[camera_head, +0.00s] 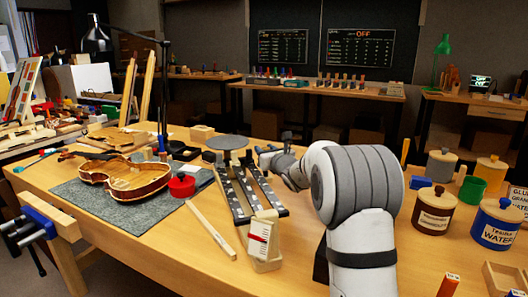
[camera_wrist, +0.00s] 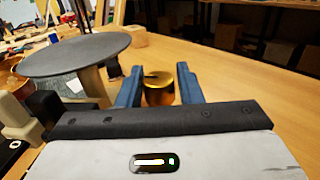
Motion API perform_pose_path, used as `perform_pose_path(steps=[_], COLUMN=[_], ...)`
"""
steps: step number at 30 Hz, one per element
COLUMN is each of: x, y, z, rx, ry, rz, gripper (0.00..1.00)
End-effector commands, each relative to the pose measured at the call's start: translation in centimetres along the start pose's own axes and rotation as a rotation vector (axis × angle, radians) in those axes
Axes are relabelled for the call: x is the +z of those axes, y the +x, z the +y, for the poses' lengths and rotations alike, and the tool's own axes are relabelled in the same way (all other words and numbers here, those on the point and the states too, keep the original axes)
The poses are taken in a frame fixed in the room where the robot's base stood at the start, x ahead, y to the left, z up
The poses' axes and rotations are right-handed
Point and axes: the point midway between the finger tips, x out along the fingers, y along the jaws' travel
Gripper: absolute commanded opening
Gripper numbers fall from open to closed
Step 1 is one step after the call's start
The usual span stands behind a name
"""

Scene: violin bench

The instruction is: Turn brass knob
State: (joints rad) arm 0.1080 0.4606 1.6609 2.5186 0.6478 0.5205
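The brass knob (camera_wrist: 158,95) is a short gold cylinder in the middle of the wrist view. My gripper (camera_wrist: 160,70) has its two blue fingers spread, one on each side of the knob. A narrow gap shows between the knob and each finger, so the gripper looks open and not closed on it. In the head view my gripper (camera_head: 272,149) is at the far end of the black-railed wooden fixture (camera_head: 240,190), right of the grey round disc (camera_head: 227,142). I cannot make out the knob in the head view.
The grey disc (camera_wrist: 75,54) stands close left of my fingers in the wrist view. A violin body (camera_head: 125,177) lies on a grey mat at left. Lidded jars (camera_head: 434,212) stand at right. Bare wood lies right of the fingers.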

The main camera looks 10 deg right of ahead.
Motion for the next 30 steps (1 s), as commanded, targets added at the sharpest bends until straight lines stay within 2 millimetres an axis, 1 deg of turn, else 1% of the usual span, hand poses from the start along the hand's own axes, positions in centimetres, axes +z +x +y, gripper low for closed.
perform_pose_path(steps=[1,5,11,14,17,25,27,30], x=[0.0,0.0,-0.1,0.0,0.1,0.1,0.0,0.0], y=[0.0,0.0,0.0,-0.3,-1.4,-5.8,-6.7,-7.4], z=[0.0,0.0,0.0,0.0,0.0,0.0,-0.1,-0.1], rx=[0.000,0.001,0.001,0.001,0.001,0.000,0.000,0.000], ry=[0.000,0.000,0.000,0.000,0.001,0.000,0.000,0.000], rz=[0.000,0.000,0.000,0.000,0.000,0.000,0.001,0.001], gripper=[0.37,0.48,0.48,0.48,0.48,0.48,0.48,0.48])
